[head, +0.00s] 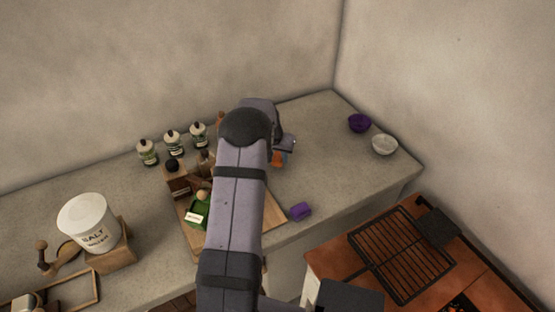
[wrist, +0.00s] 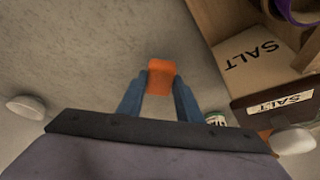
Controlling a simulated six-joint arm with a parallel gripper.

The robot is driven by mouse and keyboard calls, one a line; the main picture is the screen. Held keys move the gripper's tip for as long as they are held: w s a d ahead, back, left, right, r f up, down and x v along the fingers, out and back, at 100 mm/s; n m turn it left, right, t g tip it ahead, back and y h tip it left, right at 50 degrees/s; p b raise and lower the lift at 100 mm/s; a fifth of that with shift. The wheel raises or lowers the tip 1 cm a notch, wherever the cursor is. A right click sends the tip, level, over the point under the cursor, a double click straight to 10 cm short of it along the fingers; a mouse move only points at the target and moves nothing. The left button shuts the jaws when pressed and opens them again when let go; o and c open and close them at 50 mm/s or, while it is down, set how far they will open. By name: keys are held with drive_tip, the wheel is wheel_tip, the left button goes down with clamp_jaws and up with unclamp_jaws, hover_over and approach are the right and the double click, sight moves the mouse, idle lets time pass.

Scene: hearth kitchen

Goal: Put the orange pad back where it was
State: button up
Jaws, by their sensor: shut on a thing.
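The orange pad (wrist: 162,68) is a small block held between the blue fingers of my gripper (wrist: 160,84) in the wrist view. In the head view the orange pad (head: 278,159) shows as a small patch just right of my arm, over the counter behind the wooden board. My gripper (head: 285,150) is partly hidden there by my arm. I cannot tell whether the pad touches the counter. A purple block (head: 300,211) lies at the right edge of the board, near the counter's front.
The wooden board (head: 273,214) carries a green container (head: 198,212) and dark boxes. Several bottles (head: 173,142) stand behind it. A purple bowl (head: 359,123) and a white bowl (head: 384,145) sit far right. The counter between board and bowls is clear. A grill rack (head: 403,255) is front right.

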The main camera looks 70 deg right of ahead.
drive_tip(key=shift+f, duration=1.15)
drive_tip(key=shift+f, duration=0.2)
drive_tip(key=o, duration=1)
drive_tip(key=shift+r, duration=0.3)
drive_tip(key=shift+a+r, duration=0.1)
drive_tip(key=shift+r, duration=0.15)
drive_tip(key=b+v, duration=0.3)
drive_tip(key=v, duration=0.8)
drive_tip(key=shift+a+r, duration=0.1)
drive_tip(key=shift+r, duration=0.05)
